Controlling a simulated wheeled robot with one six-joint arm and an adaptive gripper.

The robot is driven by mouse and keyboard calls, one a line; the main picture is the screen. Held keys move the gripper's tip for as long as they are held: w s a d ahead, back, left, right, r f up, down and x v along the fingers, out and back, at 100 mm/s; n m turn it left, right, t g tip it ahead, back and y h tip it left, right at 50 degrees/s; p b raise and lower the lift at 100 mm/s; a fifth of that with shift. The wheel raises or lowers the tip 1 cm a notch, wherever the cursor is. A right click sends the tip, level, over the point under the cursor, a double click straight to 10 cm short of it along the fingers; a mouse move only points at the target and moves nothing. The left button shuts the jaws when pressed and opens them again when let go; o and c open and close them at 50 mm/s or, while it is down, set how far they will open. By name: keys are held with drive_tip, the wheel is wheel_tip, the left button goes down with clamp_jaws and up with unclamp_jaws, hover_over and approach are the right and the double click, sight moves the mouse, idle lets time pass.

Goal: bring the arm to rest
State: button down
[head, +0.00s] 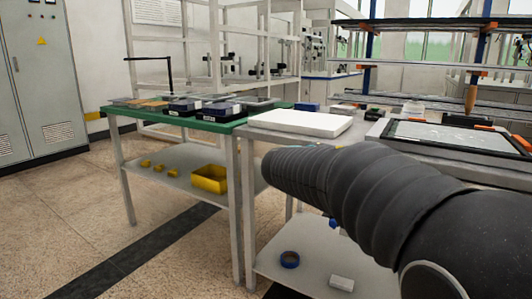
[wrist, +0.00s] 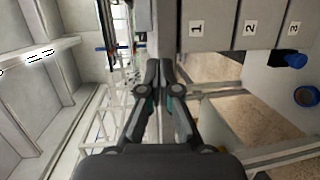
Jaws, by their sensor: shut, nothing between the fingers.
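My gripper (wrist: 159,70) shows in the middle of the wrist view, with its two fingertips together and nothing between them. The wrist view is turned on its side. Grey panels marked 1, 2 and 3 (wrist: 250,27) lie beyond the fingers at the upper right. In the head view my black ribbed arm reaches in from the lower right, in front of the grey workbench. My gripper is hidden in that view.
A green-topped table (head: 185,121) holds several dark boxes, with a yellow bin (head: 208,178) on its lower shelf. A white tray (head: 300,122) lies on the workbench beside a dark-framed panel (head: 440,134). A grey cabinet (head: 38,80) stands left. The floor (head: 60,205) at left is clear.

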drive_tip(key=s+a+f+m+g+y+p, duration=0.3)
drive_tip(key=s+f+g+y, duration=0.35)
drive_tip(key=s+f, duration=1.05)
drive_tip(key=s+a+r+m+y+p, duration=0.1)
drive_tip(key=s+a+r+m+y, duration=0.1)
drive_tip(key=s, duration=0.6)
drive_tip(key=s+a+r+m+t+y+p, duration=0.1)
drive_tip(key=s+a+r+m+y+p, duration=0.1)
drive_tip(key=s, duration=0.7)
drive_tip(key=shift+a+r+m+y+p, duration=0.15)
drive_tip(key=shift+m+y+p, duration=0.15)
drive_tip(key=shift+m+y, duration=0.6)
